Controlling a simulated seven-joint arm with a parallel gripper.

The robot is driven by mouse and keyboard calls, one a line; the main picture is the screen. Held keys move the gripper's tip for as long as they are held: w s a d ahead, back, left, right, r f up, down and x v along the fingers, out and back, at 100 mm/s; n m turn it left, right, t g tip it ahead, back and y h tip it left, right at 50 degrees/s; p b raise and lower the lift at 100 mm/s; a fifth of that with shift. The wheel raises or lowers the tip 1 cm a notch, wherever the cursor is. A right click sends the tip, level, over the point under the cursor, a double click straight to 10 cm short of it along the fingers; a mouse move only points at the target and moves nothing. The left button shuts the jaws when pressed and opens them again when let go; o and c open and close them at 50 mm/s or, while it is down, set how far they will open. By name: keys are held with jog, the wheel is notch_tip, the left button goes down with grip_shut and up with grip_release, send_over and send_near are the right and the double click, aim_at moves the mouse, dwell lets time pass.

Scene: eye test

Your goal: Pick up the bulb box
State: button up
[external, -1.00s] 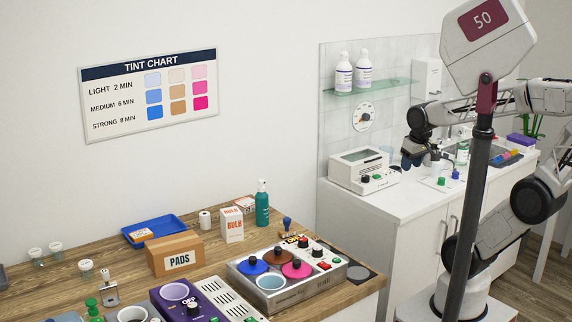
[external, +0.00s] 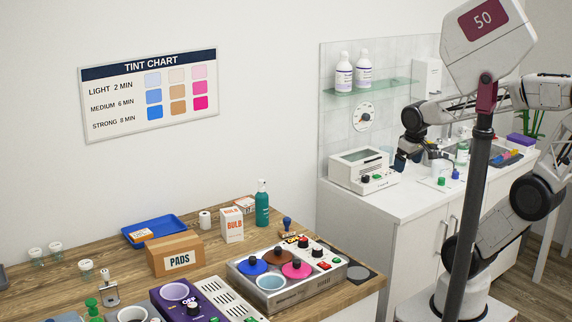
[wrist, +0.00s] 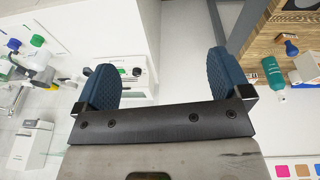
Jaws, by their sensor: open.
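The bulb box (external: 231,226) is a white upright carton with orange BULB lettering. It stands on the wooden counter in the external view, behind the silver unit with coloured lids and right of the PADS box. My gripper (external: 402,160) is far to its right, above the white cabinet by the glass panel. In the wrist view my gripper (wrist: 165,82) shows two blue pads wide apart with nothing between them. A pale box shows at the right edge there, but I cannot tell whether it is the bulb box.
A teal bottle (external: 262,204) and a small box (external: 244,204) stand close behind the bulb box. The PADS box (external: 175,253), a blue tray (external: 153,230) and the silver unit (external: 285,290) are near it. A gap separates the counters.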

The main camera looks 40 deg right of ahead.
jog(key=w+a+f+n+h, duration=0.1)
jog(key=w+a+n+h, duration=0.4)
jog(key=w+n, duration=0.55)
jog(key=n+t, duration=0.7)
jog(key=n, duration=0.8)
send_over(231, 214)
jog(key=s+d, duration=0.3)
jog(key=d, duration=1.3)
notch_tip(231, 214, down, 7)
jog(key=a+f+n+t+y, duration=0.1)
jog(key=a+f+n, duration=0.1)
jog(key=a, duration=0.3)
jog(key=s+a+f+n+t+y, duration=0.1)
jog(key=a+f+n, duration=0.1)
jog(key=a, duration=0.4)
jog(key=s+a+f+n+t, duration=0.1)
jog(key=a+n, duration=0.2)
jog(key=a, duration=0.2)
jog(key=shift+s+a+f+t+y, duration=0.1)
jog(key=shift+a+f+t+y, duration=0.15)
jog(key=shift+f+t+y, duration=0.15)
jog(key=shift+x, duration=1.3)
jog(key=shift+x, duration=2.65)
